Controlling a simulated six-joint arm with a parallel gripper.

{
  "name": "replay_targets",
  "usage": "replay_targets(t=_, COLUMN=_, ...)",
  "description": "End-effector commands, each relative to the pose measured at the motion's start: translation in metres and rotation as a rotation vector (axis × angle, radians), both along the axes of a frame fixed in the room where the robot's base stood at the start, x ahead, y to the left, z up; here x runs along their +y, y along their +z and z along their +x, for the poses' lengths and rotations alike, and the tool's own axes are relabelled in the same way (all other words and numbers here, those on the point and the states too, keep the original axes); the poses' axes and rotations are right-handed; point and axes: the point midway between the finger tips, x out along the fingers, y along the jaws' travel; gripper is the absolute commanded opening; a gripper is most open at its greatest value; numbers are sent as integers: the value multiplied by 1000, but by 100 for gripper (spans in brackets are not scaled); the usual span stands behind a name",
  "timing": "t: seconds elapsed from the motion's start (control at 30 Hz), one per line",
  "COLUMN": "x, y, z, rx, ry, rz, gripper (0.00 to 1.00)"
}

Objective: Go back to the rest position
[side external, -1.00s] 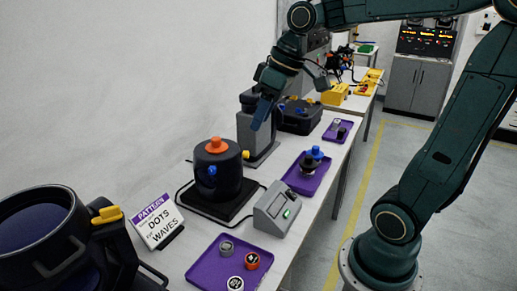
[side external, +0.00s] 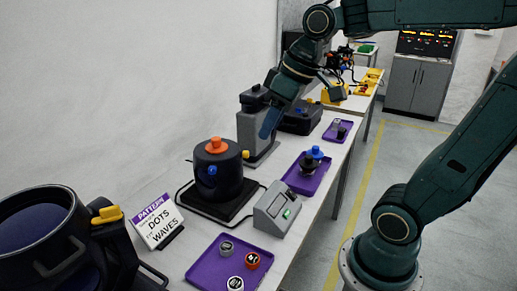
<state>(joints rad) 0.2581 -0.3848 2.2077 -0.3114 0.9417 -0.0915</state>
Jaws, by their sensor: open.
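My gripper (side external: 305,112) is open and empty. It hangs above the far part of the long table, with one blue finger in front of the grey upright machine (side external: 252,112) and the other finger farther right. It appears apart from everything below it. My arm reaches in from the right, over the floor and the table.
Below stand a dark pot with an orange knob (side external: 215,172), a grey switch box (side external: 278,212), a pattern sign (side external: 158,222) and a large dark vessel (side external: 40,240). Purple trays (side external: 205,272) hold small cans. Yellow-lined floor (side external: 400,150) right of the table is clear.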

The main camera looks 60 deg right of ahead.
Motion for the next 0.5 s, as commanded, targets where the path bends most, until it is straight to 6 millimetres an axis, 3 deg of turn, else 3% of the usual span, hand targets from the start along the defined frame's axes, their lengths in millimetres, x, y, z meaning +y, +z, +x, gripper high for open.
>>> replay_targets(t=0.23, x=15, y=-10, z=-44, rx=-45, ry=-53, rz=-22, gripper=43)
replay_targets(t=0.5, x=16, y=-27, z=-82, rx=-90, ry=-112, rz=-33, gripper=43)
